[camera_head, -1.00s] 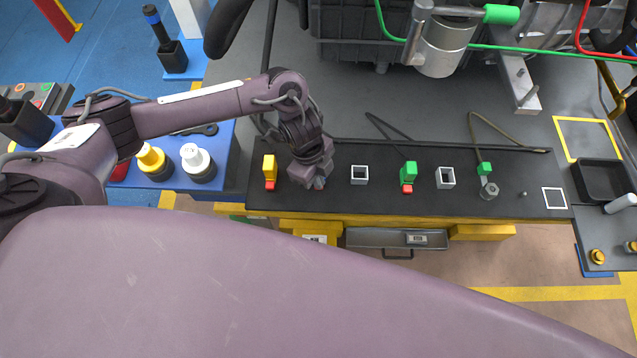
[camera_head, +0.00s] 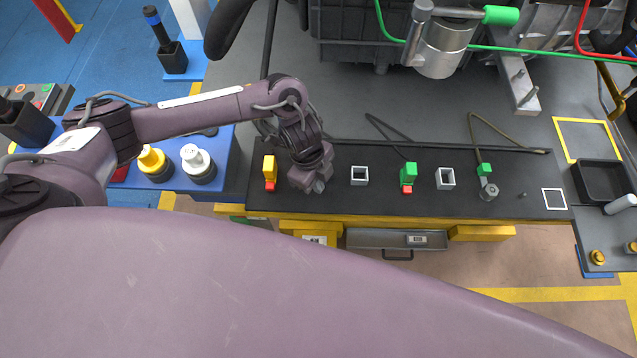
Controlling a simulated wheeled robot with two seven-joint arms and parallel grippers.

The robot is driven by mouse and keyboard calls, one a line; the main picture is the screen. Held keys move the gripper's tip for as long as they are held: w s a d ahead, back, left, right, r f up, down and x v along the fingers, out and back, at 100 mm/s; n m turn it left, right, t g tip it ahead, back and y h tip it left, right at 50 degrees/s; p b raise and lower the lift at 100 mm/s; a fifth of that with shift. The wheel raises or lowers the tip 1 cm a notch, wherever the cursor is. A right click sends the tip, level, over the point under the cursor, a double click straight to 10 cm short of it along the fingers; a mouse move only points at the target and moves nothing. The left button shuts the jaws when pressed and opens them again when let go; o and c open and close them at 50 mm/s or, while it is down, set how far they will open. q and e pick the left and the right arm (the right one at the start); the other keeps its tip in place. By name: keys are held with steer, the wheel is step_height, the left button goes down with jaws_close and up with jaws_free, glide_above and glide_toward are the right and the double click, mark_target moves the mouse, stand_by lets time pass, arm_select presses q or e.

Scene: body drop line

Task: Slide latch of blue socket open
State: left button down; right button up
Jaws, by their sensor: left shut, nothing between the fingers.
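My left gripper (camera_head: 318,186) is shut and empty. It points down at the black panel (camera_head: 335,205), between a yellow socket with a red latch (camera_head: 270,173) on its left and a white square frame (camera_head: 359,175) on its right. No blue socket shows; the gripper and wrist cover the panel at that spot, so what is under them is hidden. A green socket with a red latch (camera_head: 408,177) stands farther right. I cannot tell whether the gripper touches anything. My right gripper is not in view.
Another white square frame (camera_head: 445,178) and a green plug on a cable (camera_head: 484,169) are on the panel's right half. A black tray (camera_head: 603,181) lies at far right. A yellow knob (camera_head: 154,163) and a white knob (camera_head: 197,162) stand on the blue table at left.

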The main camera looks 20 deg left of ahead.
mark_target(318, 199)
arm_select(q)
steer(key=shift+s+d+p, duration=0.25)
steer(key=shift+s+p, duration=0.2)
steer(key=shift+s, duration=0.4)
stand_by(0.4)
steer(key=shift+r, duration=0.1)
step_height(318, 199, up, 7)
steer(key=p, duration=0.7)
stand_by(0.5)
